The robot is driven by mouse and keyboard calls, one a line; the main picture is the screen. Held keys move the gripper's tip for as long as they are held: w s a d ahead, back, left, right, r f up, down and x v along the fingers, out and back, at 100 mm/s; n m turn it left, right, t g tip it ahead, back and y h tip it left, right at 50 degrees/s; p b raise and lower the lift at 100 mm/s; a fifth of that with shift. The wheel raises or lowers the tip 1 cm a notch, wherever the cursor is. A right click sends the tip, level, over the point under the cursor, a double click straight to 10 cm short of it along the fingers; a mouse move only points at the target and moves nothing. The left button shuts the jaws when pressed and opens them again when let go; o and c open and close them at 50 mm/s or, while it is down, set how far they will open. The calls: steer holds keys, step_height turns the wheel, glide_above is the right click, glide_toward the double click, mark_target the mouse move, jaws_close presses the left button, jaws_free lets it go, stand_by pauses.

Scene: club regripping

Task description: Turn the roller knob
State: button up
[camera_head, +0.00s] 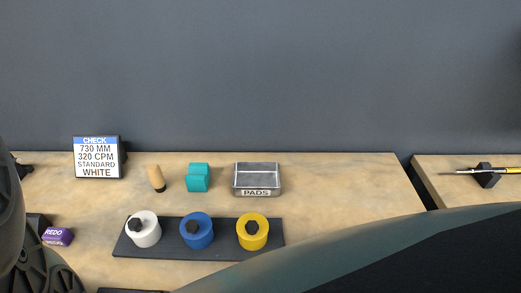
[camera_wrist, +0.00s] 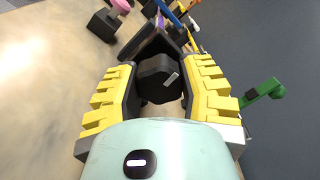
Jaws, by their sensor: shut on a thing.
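In the wrist view, the black roller knob (camera_wrist: 153,77) with a short white mark on its face sits between the two yellow-padded fingers of my gripper (camera_wrist: 160,98). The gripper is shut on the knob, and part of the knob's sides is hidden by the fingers. A dark angular block (camera_wrist: 150,42) stands just beyond the knob. The knob and my gripper cannot be made out in the head view.
In the head view, the wooden bench (camera_head: 330,190) carries a sign (camera_head: 97,157), a PADS box (camera_head: 257,179), a teal holder (camera_head: 198,177), and white (camera_head: 146,235), blue (camera_head: 198,236) and yellow rolls (camera_head: 255,238). A purple REDO block (camera_head: 58,237) lies left. A green part (camera_wrist: 262,92) is right of my gripper.

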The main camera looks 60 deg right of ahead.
steer(key=shift+a+f+n+b, duration=0.1)
steer(key=shift+n+b, duration=1.65)
steer(key=shift+n, duration=0.15)
steer(key=o, duration=1.2)
steer(key=shift+o, duration=0.2)
steer(key=v, duration=0.6)
steer(key=shift+w, duration=0.1)
steer(key=shift+v, duration=0.85)
